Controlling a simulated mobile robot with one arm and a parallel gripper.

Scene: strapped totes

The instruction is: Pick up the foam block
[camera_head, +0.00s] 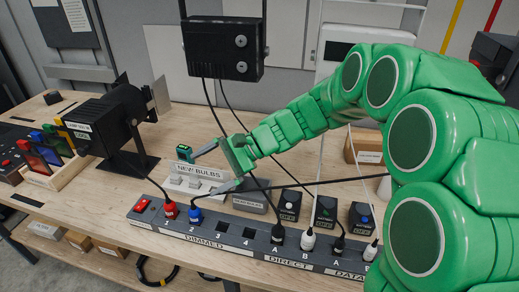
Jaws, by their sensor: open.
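A pale block labelled NEW BULBS (199,170), the thing most like a foam block here, lies on the wooden bench behind the power strip, with small pale pieces in front of its label. I cannot tell its material. My green arm reaches in from the right. My gripper (193,174) is open, its two grey fingers pointing left, one at the block's far side and one at its near side in the picture. I cannot tell whether either finger touches it. The near finger hides part of the block's right end.
A long power strip (215,233) with red, blue, black and white plugs runs along the bench front. A grey box (250,203) and several small black boxes stand to the right.

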